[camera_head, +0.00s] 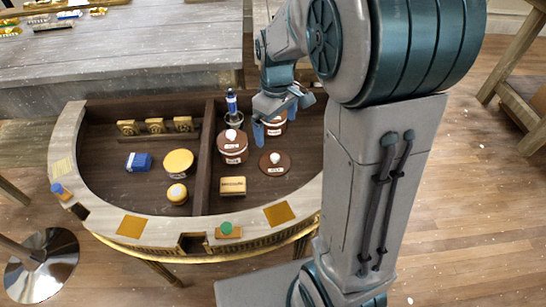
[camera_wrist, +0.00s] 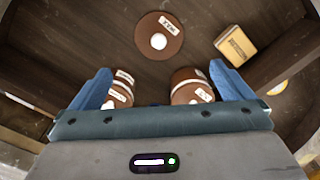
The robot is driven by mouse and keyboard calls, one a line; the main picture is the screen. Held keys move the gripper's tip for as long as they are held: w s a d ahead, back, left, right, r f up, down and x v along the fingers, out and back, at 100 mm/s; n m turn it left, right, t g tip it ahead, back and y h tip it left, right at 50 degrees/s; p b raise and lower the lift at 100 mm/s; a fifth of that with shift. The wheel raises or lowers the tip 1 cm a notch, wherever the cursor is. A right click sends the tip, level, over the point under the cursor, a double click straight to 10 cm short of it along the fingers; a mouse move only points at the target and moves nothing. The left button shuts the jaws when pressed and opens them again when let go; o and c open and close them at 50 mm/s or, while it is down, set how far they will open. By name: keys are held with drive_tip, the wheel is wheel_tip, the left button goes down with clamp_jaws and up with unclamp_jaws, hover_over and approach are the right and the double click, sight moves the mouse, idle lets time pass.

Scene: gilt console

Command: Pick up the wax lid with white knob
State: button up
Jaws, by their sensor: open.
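The lid is a flat brown disc (camera_head: 275,168) with a white knob and a small white label, lying flat in the right compartment of the curved console. In the wrist view the lid (camera_wrist: 147,27) is beyond the fingertips, near the top middle. The label lettering is too small to read surely. My gripper (camera_head: 276,121) is open above the back of that compartment, apart from the lid. In the wrist view its blue fingers (camera_wrist: 165,88) are spread, with nothing gripped. Two brown jars with white bands, a left one (camera_head: 233,151) and one partly behind my gripper (camera_head: 275,131), stand nearby.
A dark divider (camera_head: 206,160) separates the left compartment, which holds a blue box (camera_head: 138,162) and yellow round things.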

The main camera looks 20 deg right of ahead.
approach(275, 156)
drive_tip(key=f, duration=0.3)
drive_tip(key=f+b, duration=0.1)
drive_tip(key=f, duration=0.1)
drive_tip(key=shift+s+f, duration=0.25)
drive_tip(key=f, duration=0.4)
drive_tip(key=shift+w+f, duration=0.2)
drive_tip(key=shift+f, duration=0.1)
drive_tip(key=c, duration=0.9)
drive_tip(key=shift+r, duration=0.1)
